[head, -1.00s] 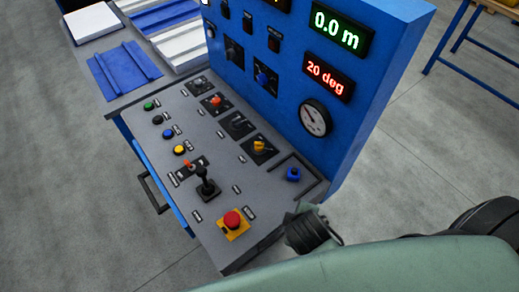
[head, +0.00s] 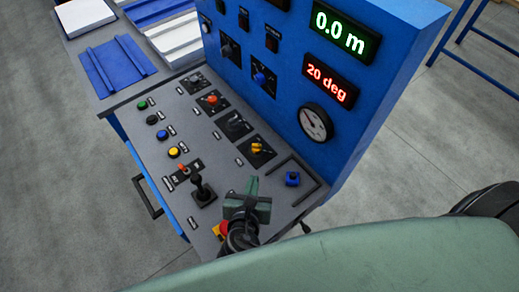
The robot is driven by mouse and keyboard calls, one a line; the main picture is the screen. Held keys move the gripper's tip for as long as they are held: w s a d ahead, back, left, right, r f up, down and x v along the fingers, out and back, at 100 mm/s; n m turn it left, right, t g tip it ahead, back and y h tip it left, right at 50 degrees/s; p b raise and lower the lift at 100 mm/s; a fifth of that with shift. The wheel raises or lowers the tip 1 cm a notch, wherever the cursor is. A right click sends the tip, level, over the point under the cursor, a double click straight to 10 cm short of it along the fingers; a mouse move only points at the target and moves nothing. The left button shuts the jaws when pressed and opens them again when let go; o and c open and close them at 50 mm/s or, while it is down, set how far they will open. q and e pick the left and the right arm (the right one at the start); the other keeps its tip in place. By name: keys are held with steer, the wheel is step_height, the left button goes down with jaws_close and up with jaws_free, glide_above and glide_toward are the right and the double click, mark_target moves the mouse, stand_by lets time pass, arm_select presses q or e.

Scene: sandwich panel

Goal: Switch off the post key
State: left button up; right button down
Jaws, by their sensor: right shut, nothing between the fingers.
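The sloped grey control panel (head: 225,165) fills the middle of the head view. Its labels are too small to read, so I cannot tell for sure which control is the post key. A small blue key-like knob (head: 292,179) stands at the panel's right end, inside a dark angled outline. A yellow rotary switch (head: 257,149) and an orange-red one (head: 212,99) sit on black plates further up the row. My right gripper (head: 251,187) is shut and empty over the panel's lower right, left of the blue knob and apart from it. My left gripper is out of view.
A black joystick (head: 201,187) stands just left of my gripper. A blue upright panel (head: 345,135) with displays and a gauge (head: 315,122) rises behind.

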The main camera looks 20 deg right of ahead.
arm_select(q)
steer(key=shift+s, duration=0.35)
arm_select(e)
glide_toward(260, 148)
steer(key=f, duration=0.2)
steer(key=w+f+p, duration=0.1)
steer(key=shift+d, duration=0.3)
steer(key=w, duration=0.1)
steer(key=w+d, duration=0.1)
steer(key=w, duration=0.1)
steer(key=shift+d+p, duration=0.2)
steer(key=shift+p, duration=0.2)
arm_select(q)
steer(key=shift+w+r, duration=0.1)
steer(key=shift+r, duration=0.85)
arm_select(e)
steer(key=shift+w+d+f, duration=0.1)
steer(key=shift+w+d, duration=0.1)
steer(key=shift+w, duration=0.25)
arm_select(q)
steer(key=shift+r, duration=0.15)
arm_select(e)
steer(key=shift+w, duration=0.1)
